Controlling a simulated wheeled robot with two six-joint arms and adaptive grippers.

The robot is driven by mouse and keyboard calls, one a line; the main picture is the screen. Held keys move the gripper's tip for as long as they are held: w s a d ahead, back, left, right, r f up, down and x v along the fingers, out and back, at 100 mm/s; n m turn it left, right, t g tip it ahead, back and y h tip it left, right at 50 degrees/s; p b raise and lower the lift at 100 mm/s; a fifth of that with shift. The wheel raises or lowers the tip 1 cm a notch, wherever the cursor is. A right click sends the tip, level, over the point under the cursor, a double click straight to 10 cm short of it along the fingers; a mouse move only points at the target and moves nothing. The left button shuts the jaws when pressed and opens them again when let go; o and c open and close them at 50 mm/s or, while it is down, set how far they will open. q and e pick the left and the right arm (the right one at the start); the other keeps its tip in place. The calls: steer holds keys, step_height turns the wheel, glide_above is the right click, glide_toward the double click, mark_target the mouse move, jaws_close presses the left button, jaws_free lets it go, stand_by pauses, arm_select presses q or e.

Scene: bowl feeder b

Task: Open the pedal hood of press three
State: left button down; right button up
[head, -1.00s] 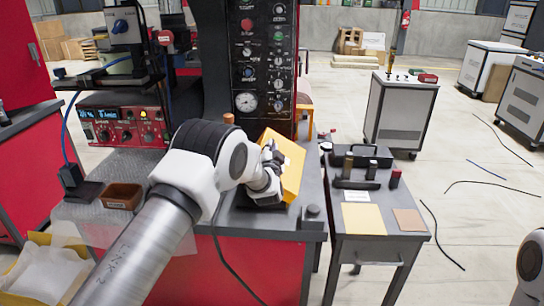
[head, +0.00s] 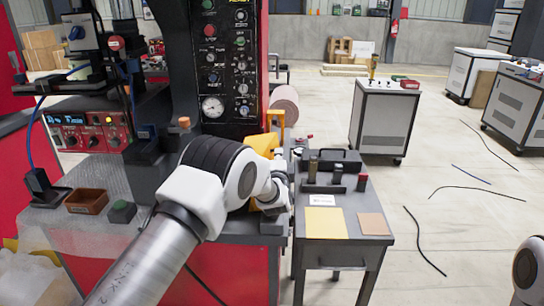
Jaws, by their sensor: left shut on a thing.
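The press (head: 222,70) is a black column with a panel of knobs, buttons and a gauge, on a red-sided bench. The yellow hood (head: 262,143) is at the bench's right end, below the panel. My left arm reaches across the bench from the lower left. My left gripper (head: 279,190) is shut on the hood at its right side. The arm and gripper cover much of the hood, so its exact tilt and what lies under it are hidden. My right gripper is out of view; only part of my right arm shows at the lower right edge.
A small grey side table (head: 347,226) with a black toolbox, dark cylinders and yellow and brown sheets stands close to the right of my left gripper. A brown tray (head: 86,201) and a green-topped box (head: 122,211) sit on the bench. Cables lie on open floor farther right.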

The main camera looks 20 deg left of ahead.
arm_select(q)
steer(key=shift+w+d+f, duration=0.2)
steer(key=shift+d+f, duration=0.05)
steer(key=shift+d, duration=0.25)
steer(key=c, duration=1.2)
jaws_free()
steer(key=shift+w+f, duration=0.1)
steer(key=shift+f, duration=0.05)
steer(key=v, duration=1.2)
